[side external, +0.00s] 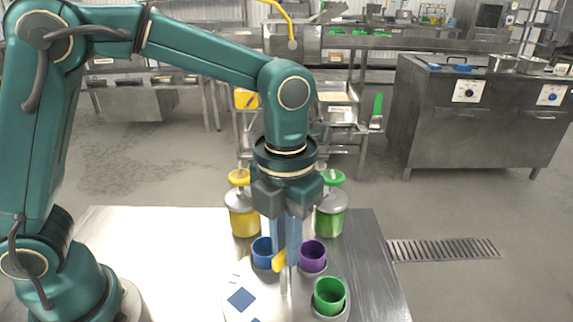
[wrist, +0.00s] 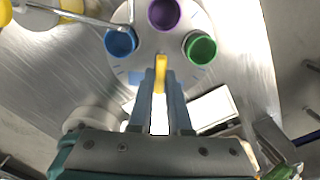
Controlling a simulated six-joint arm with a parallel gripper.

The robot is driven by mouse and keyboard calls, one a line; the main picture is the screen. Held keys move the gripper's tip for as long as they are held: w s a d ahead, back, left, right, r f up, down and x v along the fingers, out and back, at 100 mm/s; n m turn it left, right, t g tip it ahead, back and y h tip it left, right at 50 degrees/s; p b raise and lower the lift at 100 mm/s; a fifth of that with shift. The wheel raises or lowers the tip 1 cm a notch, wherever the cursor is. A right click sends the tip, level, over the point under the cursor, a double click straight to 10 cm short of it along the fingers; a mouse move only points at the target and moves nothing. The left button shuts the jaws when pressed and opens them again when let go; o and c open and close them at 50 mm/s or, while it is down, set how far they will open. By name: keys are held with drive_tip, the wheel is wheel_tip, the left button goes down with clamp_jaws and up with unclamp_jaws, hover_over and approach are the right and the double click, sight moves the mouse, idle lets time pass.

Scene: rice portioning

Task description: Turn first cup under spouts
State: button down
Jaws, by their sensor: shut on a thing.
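A round pale turntable (side external: 235,311) carries a blue cup (side external: 262,253), a purple cup (side external: 313,254) and a green cup (side external: 329,294). The cups also show in the wrist view: blue (wrist: 121,43), purple (wrist: 164,14) and green (wrist: 200,49). My gripper (side external: 284,258) points down over the turntable, its blue fingers shut on a yellow handle (side external: 279,262). The handle shows between the fingertips in the wrist view (wrist: 161,70). A yellow dispenser (side external: 244,220) and a green dispenser (side external: 329,221) stand behind the cups. A thin spout rod crosses over the blue cup in the wrist view.
The turntable stands on a steel table (side external: 374,270), with bare surface at its right and left. A dark blue square (side external: 242,299) marks the turntable's front left. Steel kitchen units (side external: 478,115) stand well behind.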

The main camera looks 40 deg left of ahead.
drive_tip(key=shift+m, duration=1.5)
drive_tip(key=c, duration=0.9)
unclamp_jaws()
drive_tip(key=shift+o, duration=0.2)
drive_tip(key=shift+r, duration=0.15)
drive_tip(key=shift+r, duration=2.45)
